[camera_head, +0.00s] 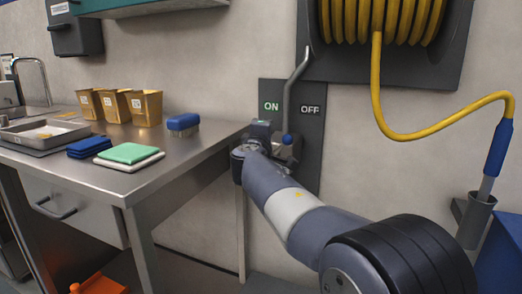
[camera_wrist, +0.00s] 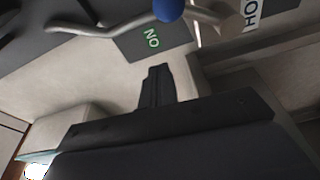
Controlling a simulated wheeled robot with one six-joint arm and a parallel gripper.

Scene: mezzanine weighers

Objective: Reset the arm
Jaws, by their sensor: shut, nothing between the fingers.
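My arm reaches from the lower right toward a dark wall panel (camera_head: 307,146) marked ON and OFF. My gripper (camera_head: 262,130) is in front of the panel's lower left part, just left of a blue ball knob (camera_head: 286,139) on a grey lever (camera_head: 290,90). In the wrist view my gripper (camera_wrist: 157,85) is shut and empty, its fingers close together. The blue knob (camera_wrist: 168,10) and the ON mark (camera_wrist: 152,39) show beyond the fingertips, apart from them. The fingers are hard to make out in the head view.
A steel table (camera_head: 190,150) on the left holds gold bins (camera_head: 145,107), a blue brush (camera_head: 183,122), blue cloths (camera_head: 89,146), a green cloth (camera_head: 128,153) and a tray (camera_head: 20,134). A yellow hose reel (camera_head: 378,20) hangs above my arm; its hose loops right. A blue bin (camera_head: 502,260) stands lower right.

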